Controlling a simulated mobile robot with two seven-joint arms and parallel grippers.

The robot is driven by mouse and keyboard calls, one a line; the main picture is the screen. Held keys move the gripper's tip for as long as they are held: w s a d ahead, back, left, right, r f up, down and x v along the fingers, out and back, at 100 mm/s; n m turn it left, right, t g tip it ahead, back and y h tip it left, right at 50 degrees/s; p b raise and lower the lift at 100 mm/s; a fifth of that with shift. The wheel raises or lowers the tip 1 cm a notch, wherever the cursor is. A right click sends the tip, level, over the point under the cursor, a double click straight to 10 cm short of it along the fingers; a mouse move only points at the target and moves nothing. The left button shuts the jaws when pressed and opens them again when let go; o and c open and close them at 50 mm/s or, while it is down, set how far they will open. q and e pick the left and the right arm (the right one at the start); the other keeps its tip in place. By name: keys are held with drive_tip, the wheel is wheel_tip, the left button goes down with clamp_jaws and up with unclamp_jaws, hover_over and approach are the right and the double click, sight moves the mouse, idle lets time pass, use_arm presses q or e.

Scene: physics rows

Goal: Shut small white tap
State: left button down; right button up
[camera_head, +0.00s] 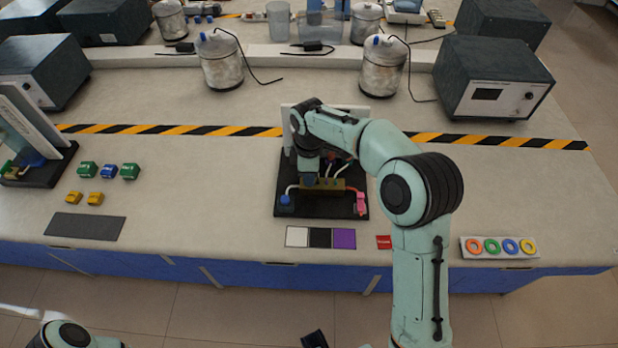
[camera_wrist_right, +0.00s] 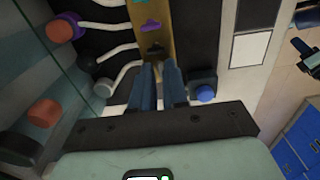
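A yellow-brown valve block (camera_head: 322,184) stands on a black base plate (camera_head: 318,210) at mid-table. In the right wrist view the block (camera_wrist_right: 152,22) carries small green, purple (camera_wrist_right: 151,27) and black (camera_wrist_right: 155,51) taps, with white tubes (camera_wrist_right: 110,25) on its left. I cannot make out a white tap; the fingers hide part of the block. My right gripper (camera_head: 308,178) reaches down over the block's left end.
A blue knob (camera_head: 285,200) and a pink part (camera_head: 361,203) flank the block. A pale panel stands behind it. White, black and purple squares (camera_head: 320,237) lie in front. Coloured rings (camera_head: 500,247) lie to the right, small green and blue blocks (camera_head: 108,171) to the left.

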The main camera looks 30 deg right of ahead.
clamp_jaws()
drive_tip(key=m+p, duration=0.1)
drive_tip(key=m, duration=0.3)
drive_tip(key=shift+m, duration=1.4)
